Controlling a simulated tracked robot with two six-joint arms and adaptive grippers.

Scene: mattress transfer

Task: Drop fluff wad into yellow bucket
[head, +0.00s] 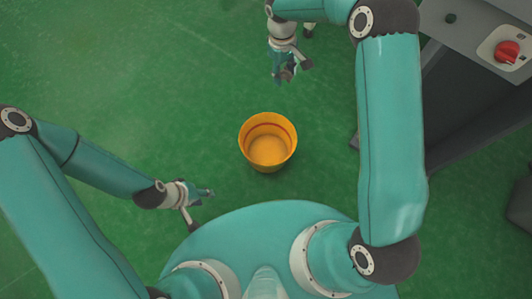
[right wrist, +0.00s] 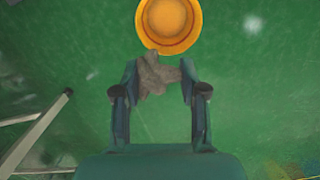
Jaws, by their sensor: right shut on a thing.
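The yellow bucket (head: 267,150) stands upright on the green floor in the middle of the head view. It also shows at the top of the right wrist view (right wrist: 168,22), and its inside looks empty. My right gripper (head: 286,75) is above the bucket in the head picture and apart from it. It is shut on the grey-brown fluff wad (right wrist: 158,75), which sits between the fingertips in the right wrist view. In that picture the wad's upper edge lies close below the bucket's rim. My left gripper (head: 208,193) is at the lower left of the bucket; its fingers are too small to read.
A grey machine or cabinet (head: 475,85) with a red knob (head: 506,52) stands at the right of the head view. A pale metal frame (right wrist: 40,130) shows at the left of the right wrist view. The floor around the bucket is clear.

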